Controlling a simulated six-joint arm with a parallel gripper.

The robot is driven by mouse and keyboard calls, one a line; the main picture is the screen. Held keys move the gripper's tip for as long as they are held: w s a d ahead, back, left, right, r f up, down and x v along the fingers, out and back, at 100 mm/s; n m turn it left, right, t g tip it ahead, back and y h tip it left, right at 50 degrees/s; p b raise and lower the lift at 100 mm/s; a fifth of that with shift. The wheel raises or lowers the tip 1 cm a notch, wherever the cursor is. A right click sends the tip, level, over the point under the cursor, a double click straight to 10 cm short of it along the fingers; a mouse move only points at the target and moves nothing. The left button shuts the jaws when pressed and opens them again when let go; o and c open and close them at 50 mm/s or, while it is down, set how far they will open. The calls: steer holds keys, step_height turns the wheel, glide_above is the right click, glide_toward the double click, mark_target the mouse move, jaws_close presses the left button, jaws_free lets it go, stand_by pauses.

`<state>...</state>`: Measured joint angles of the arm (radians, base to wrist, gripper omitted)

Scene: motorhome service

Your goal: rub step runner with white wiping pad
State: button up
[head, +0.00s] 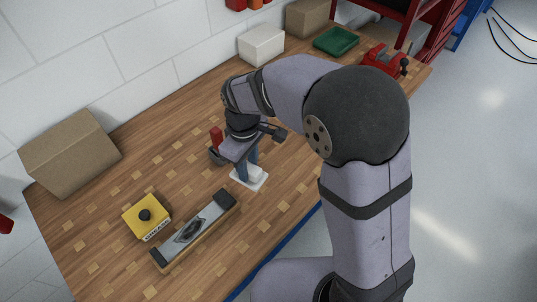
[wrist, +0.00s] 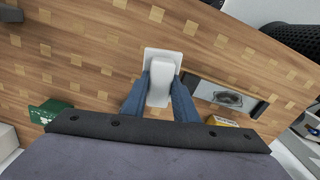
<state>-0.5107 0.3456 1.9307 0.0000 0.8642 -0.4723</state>
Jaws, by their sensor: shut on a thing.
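The white wiping pad (head: 261,185) has a flat square base with a raised white grip block; it also shows in the wrist view (wrist: 151,53). My gripper (head: 249,172) points down and is shut on the block, one blue finger on each side. The pad is at or just above the wooden bench; I cannot tell if it touches. The step runner (head: 205,223) is a long metal strip with black ends and a dark oval smudge in its middle. It lies to the lower left of the pad in the head view, apart from it, and to its right in the wrist view (wrist: 205,91).
A red-handled object (head: 216,137) stands behind my gripper, partly hidden. A cardboard box (head: 70,155), a white box (head: 262,44), a green tray (head: 336,41) and a red vise (head: 381,61) stand farther off.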

steer(key=s+a+r+m+p, duration=0.1)
steer(key=s+a+p, duration=0.5)
steer(key=s+a, duration=1)
steer(key=a+m, duration=0.1)
steer(key=a, duration=0.2)
steer(key=shift+s+a+r, duration=0.15)
steer(key=shift+a, duration=0.2)
